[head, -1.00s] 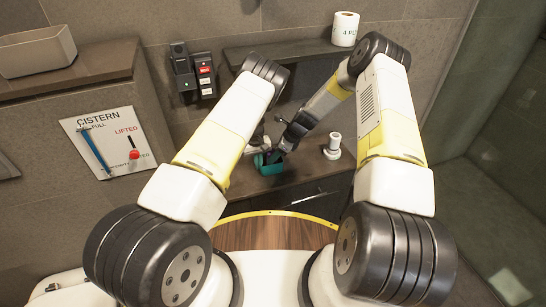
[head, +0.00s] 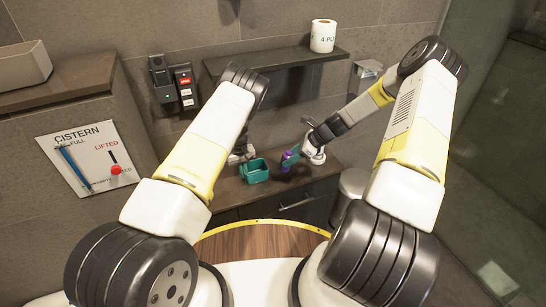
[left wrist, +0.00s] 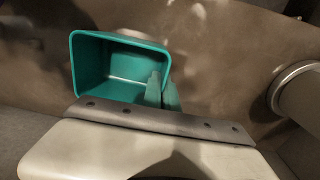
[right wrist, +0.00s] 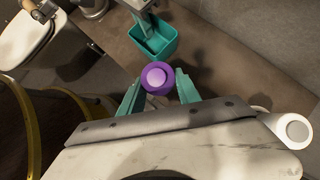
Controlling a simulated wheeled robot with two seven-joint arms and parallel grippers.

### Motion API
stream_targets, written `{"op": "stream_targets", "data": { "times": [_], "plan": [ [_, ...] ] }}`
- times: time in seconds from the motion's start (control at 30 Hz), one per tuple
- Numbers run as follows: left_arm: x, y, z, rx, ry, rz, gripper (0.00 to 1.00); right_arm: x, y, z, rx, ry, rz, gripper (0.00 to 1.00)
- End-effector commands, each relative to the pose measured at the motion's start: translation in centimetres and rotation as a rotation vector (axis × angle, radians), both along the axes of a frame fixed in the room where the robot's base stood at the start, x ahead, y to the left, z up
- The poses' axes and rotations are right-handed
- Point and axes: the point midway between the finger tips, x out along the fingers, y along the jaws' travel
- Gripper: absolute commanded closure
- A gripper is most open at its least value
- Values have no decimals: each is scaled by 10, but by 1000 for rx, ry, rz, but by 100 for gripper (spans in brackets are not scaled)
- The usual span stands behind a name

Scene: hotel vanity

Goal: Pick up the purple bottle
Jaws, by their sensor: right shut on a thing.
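The purple bottle (head: 287,160) is in my right gripper (head: 293,154), just right of the teal box. The right wrist view shows the bottle (right wrist: 157,78) from its top, with a paler round cap, between two teal fingers (right wrist: 158,95). I cannot tell whether its base touches the counter. My left gripper (left wrist: 162,91) is at the teal box (left wrist: 120,65). Its two fingers are close together at the box's right wall, one seeming inside and one outside. Whether they pinch the wall is unclear.
The open teal box (head: 254,171) sits on the dark counter (head: 228,194). A shelf (head: 285,60) with a paper roll (head: 323,36) is above. A metal bin (head: 352,184) stands right of the counter.

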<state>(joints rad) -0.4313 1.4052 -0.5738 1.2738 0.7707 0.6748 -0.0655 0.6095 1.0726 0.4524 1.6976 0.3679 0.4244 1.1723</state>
Motion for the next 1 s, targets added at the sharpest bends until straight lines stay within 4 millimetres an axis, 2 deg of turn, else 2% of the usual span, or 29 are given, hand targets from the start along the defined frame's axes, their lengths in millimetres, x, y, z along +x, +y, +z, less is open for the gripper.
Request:
{"op": "stream_targets", "data": {
  "times": [0.03, 0.1, 0.33, 0.8, 1.0],
  "plan": [
    [-1, 0, -1, -1, 2, 0, 100, -4, -13, 0, -1, 0, -4, 100],
    [-1, 0, -1, -1, 2, 0, 100, -9, -27, 0, 0, 0, -3, 100],
    [-1, -1, 0, -1, 2, -1, 100, -23, -67, 0, 0, 0, -3, 100],
    [0, -1, 0, -1, 1, -1, 100, -36, -103, 18, -247, 84, 5, 100],
    [0, -1, 0, -1, 1, -1, 100, -38, -110, 20, -281, 97, 1, 100]
  ]
}}
